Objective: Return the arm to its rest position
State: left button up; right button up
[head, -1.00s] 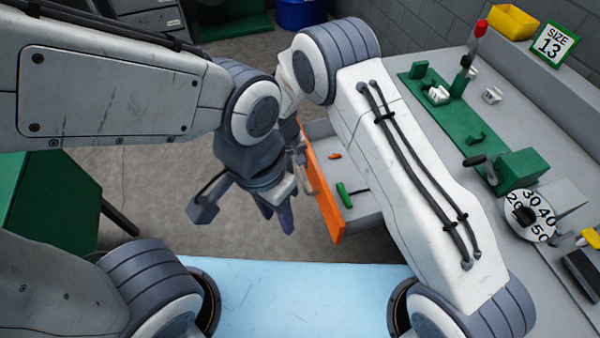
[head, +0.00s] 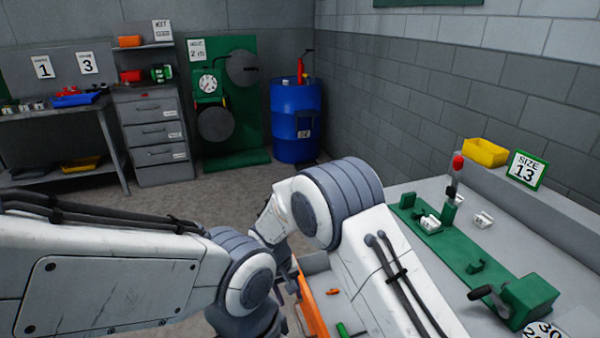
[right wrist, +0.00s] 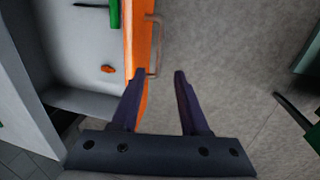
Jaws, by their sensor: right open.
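My right gripper shows in the right wrist view (right wrist: 160,80) with its two dark purple fingers apart and nothing between them. It is just outside the orange front (right wrist: 136,45) of an open drawer, by its wire handle (right wrist: 153,42). I cannot tell whether a finger touches the front. In the head view, my right arm (head: 385,270) comes up from the lower right and bends at the elbow. Its gripper there is mostly hidden behind arm links and the lower edge. My left arm (head: 110,275) crosses from the left; I see no left gripper.
The grey drawer holds a small orange piece (head: 332,292) and a green piece (head: 343,329). The workbench on the right carries a green fixture (head: 470,255), a yellow bin (head: 485,152) and a SIZE 13 sign (head: 526,170). A blue barrel (head: 296,125) stands behind. Open floor lies between.

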jog(key=s+r, duration=0.6)
jog(key=r, duration=0.3)
jog(key=s+d+r+n+y, duration=0.1)
jog(key=s+d+r, duration=0.2)
jog(key=s, duration=0.4)
jog(key=s+d+r+n+y, duration=0.1)
jog(key=s+d+r, duration=0.1)
jog(key=s+r, duration=0.2)
jog(key=s+d+r+n, duration=0.1)
jog(key=s+d+r, duration=0.2)
jog(key=s, duration=0.8)
jog(key=shift+d+r+g+y, duration=0.3)
jog(key=shift+d+y, duration=0.05)
jog(key=shift+y, duration=0.05)
